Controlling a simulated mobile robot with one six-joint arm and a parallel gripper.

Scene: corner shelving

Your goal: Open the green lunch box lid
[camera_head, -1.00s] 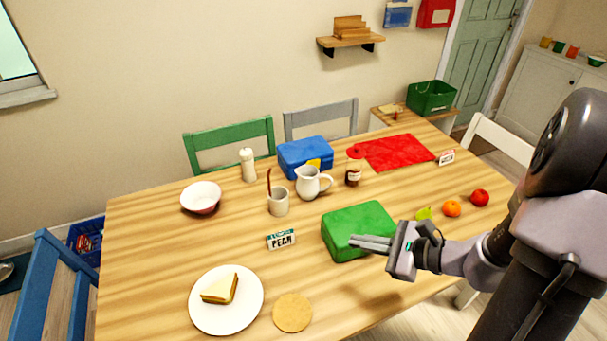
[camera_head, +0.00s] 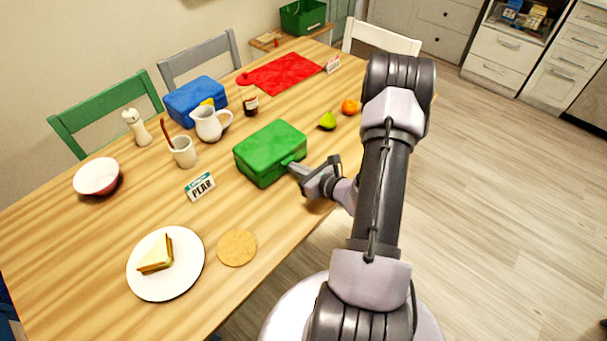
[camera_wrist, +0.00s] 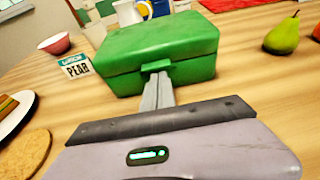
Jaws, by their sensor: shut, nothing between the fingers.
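The green lunch box (camera_head: 270,150) sits on the wooden table with its lid down. In the wrist view the lunch box (camera_wrist: 158,50) shows a seam below the lid and a small green latch (camera_wrist: 156,66) in the middle of its front. My gripper (camera_head: 292,166) is at the box's front side, with its fingers together and empty. In the wrist view the fingertips of my gripper (camera_wrist: 157,80) are right at the latch, just under it; I cannot tell whether they touch it.
A PEAR sign (camera_head: 200,187) stands left of the box. A cork coaster (camera_head: 237,247) and a plate with a sandwich (camera_head: 190,280) lie nearer the front. A white jug (camera_head: 208,123) and a blue box (camera_head: 196,101) stand behind.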

